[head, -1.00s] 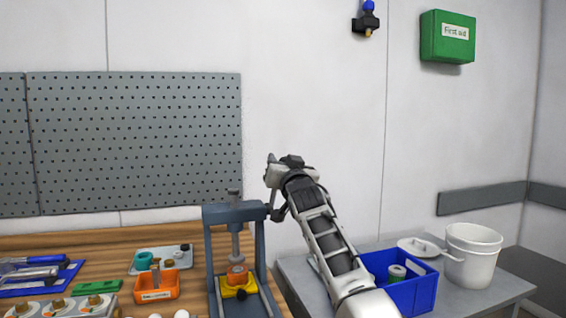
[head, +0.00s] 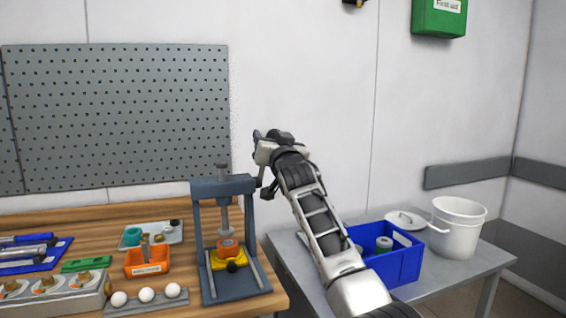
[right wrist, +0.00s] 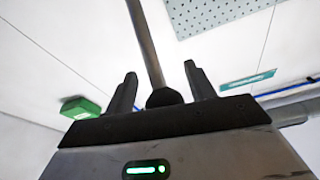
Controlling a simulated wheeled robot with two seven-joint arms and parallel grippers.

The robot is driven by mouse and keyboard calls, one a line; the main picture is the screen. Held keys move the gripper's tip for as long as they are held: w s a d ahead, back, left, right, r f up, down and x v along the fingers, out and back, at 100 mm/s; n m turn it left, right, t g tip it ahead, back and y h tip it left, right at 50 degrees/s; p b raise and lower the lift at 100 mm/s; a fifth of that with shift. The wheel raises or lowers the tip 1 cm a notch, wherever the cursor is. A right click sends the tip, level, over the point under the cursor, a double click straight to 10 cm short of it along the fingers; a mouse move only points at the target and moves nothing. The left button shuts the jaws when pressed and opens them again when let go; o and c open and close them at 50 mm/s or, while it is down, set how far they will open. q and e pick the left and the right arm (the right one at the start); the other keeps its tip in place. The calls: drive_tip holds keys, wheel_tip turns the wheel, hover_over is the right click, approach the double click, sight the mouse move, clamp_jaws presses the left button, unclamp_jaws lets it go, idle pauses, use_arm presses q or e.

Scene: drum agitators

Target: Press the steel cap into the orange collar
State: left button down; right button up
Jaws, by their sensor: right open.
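The orange collar (head: 228,248) sits in a yellow holder (head: 224,263) on the base of a blue-grey press (head: 198,245). The press's steel ram (head: 223,216) hangs over the collar; I cannot make out the steel cap. My right gripper (head: 258,141) is raised beside the top right of the press, against the wall. In the right wrist view the right gripper (right wrist: 160,85) is open, with a rod ending in a dark knob (right wrist: 165,97) between its fingers; I cannot tell whether they touch. My left gripper is not in view.
Left of the press are an orange bin (head: 148,270), a grey tray (head: 170,238), white balls (head: 146,295) and a green block (head: 87,264). On the right a grey table (head: 459,268) holds a blue crate (head: 400,270) and a white bucket (head: 460,218).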

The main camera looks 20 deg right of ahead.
drive_tip(key=b+v, duration=0.3)
drive_tip(key=v, duration=1.1)
drive_tip(key=shift+s+f, duration=0.2)
drive_tip(key=shift+s, duration=0.1)
drive_tip(key=shift+a, duration=0.1)
drive_tip(key=shift+c, duration=0.3)
